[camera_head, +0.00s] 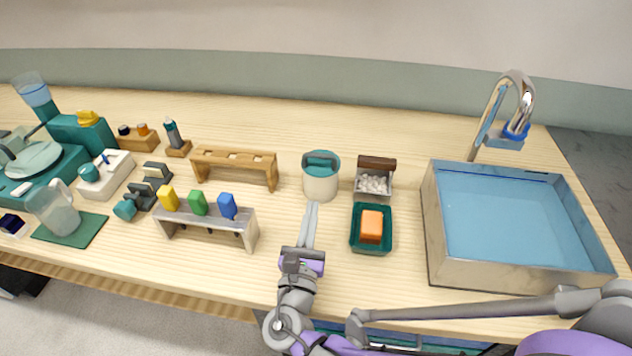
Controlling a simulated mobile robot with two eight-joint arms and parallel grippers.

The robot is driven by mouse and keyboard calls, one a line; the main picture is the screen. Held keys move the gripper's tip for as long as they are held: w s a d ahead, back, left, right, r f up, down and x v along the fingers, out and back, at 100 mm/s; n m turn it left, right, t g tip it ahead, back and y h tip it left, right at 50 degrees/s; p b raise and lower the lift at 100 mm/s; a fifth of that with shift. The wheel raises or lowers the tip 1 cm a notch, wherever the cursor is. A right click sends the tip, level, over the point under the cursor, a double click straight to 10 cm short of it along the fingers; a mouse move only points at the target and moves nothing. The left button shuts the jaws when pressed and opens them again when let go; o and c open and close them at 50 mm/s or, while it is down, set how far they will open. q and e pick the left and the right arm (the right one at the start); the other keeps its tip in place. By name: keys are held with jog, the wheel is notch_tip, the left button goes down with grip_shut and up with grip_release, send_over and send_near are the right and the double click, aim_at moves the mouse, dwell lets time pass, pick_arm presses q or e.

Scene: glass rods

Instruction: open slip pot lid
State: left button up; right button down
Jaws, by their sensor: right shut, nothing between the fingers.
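The slip pot (320,186) is a cream cylinder standing upright near the middle of the bench. Its teal lid (321,162), with a dark bar handle on top, sits on the pot. My right gripper (312,206) comes up from the front edge, with its long grey fingers together and nothing between them. The fingertips overlap the pot's lower front in the picture; I cannot tell whether they touch it. My left gripper is not in view.
A grey rack (206,226) with coloured blocks and an empty wooden rack (234,168) stand left of the pot. A box of white pellets (374,184) and a green tray (357,240) with an orange sponge (372,226) are right. A sink (508,274) lies further right.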

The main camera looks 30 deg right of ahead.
aim_at(316, 173)
jog(key=shift+w+a+r, duration=0.1)
jog(key=shift+a, duration=0.05)
jog(key=x, duration=0.9)
jog(key=shift+w+r, duration=0.2)
jog(key=shift+r, duration=0.1)
